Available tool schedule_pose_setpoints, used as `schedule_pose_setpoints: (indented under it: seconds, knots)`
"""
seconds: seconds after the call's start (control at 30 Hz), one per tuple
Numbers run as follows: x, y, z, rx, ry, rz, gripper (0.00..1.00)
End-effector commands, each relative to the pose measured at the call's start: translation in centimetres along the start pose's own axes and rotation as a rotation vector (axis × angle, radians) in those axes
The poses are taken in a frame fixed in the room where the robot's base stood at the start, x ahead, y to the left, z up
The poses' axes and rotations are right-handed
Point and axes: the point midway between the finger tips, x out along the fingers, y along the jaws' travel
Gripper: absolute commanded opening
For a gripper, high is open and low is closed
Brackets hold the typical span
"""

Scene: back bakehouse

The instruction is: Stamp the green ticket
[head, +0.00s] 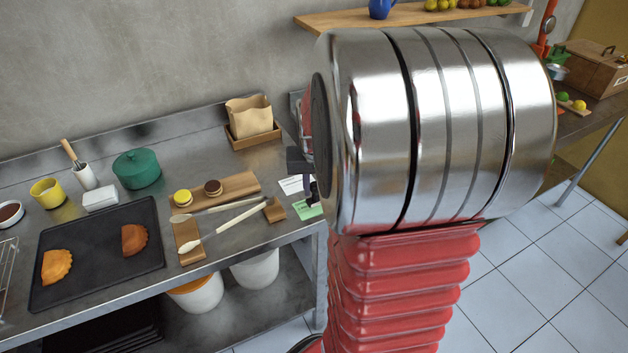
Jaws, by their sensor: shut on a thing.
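The green ticket (308,209) lies flat on the steel worktop near its right front corner, partly hidden by my arm. A white ticket (291,185) lies just behind it. My gripper (308,181) shows only in part, as dark pieces at the left edge of my large metal wrist. It is shut on a small dark thing (313,191) that looks like a stamp, mostly hidden, just above or at the green ticket's back edge. I cannot tell whether it touches the ticket. No mark is visible on the part of the green ticket that shows.
A wooden board (240,184) holds a yellow-topped and a brown-topped round item. A box with a paper bag (251,117) stands behind. A dark tray (92,267) with pastries and a green pot (136,170) are farther left.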

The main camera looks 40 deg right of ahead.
Motion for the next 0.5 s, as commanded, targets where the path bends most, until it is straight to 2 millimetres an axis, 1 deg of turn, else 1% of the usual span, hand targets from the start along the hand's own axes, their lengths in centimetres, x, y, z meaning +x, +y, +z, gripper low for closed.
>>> schedule_pose_setpoints:
  seconds: [0.1,0.2,0.5]
  knots:
    - [0.8,0.0,0.2,0.0,-0.001,0.0,0.08]
    - [1.2,0.0,0.3,0.0,0.0,0.0,0.08]
    - [1.5,0.0,0.4,0.001,0.001,0.0,0.08]
